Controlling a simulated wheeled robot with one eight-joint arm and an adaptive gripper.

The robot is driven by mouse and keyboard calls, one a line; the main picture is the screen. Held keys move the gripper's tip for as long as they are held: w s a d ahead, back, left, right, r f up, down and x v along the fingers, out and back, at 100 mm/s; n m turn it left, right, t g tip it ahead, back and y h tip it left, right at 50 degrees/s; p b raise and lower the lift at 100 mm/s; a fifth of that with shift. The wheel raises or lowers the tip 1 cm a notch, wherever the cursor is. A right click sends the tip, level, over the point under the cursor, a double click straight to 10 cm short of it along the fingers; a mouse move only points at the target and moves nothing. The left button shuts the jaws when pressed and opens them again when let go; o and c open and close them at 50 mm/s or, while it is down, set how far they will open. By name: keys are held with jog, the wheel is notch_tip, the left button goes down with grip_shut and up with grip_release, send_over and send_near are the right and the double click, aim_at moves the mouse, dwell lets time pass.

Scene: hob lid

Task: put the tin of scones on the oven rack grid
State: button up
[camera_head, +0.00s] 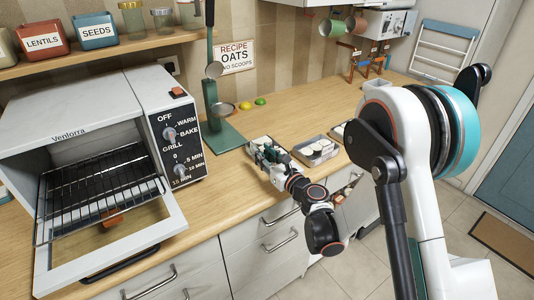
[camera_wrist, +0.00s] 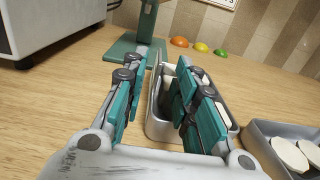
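A narrow metal tin (camera_wrist: 158,127) is at my gripper (camera_wrist: 160,66) in the wrist view; its contents are mostly hidden by a finger. The left finger is outside its left wall and the right finger is over its opening. The fingers are apart, with a gap between them. In the head view my gripper (camera_head: 268,153) covers most of this tin (camera_head: 254,142) on the worktop. A second tin (camera_head: 318,161) with pale round pieces stands just right of it, also in the wrist view (camera_wrist: 262,147). The oven rack grid (camera_head: 100,182) sticks out of the open toaster oven.
The oven (camera_head: 85,115) stands at the left, its door (camera_head: 150,225) lowered. A green stand (camera_head: 219,137) with a ladle is between oven and tins. Another tin (camera_head: 338,130) is farther right. Small coloured domes (camera_head: 252,102) lie behind.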

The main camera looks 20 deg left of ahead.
jog(key=b+x, duration=0.1)
jog(key=x, duration=0.3)
grip_shut()
jog(key=shift+r, duration=0.1)
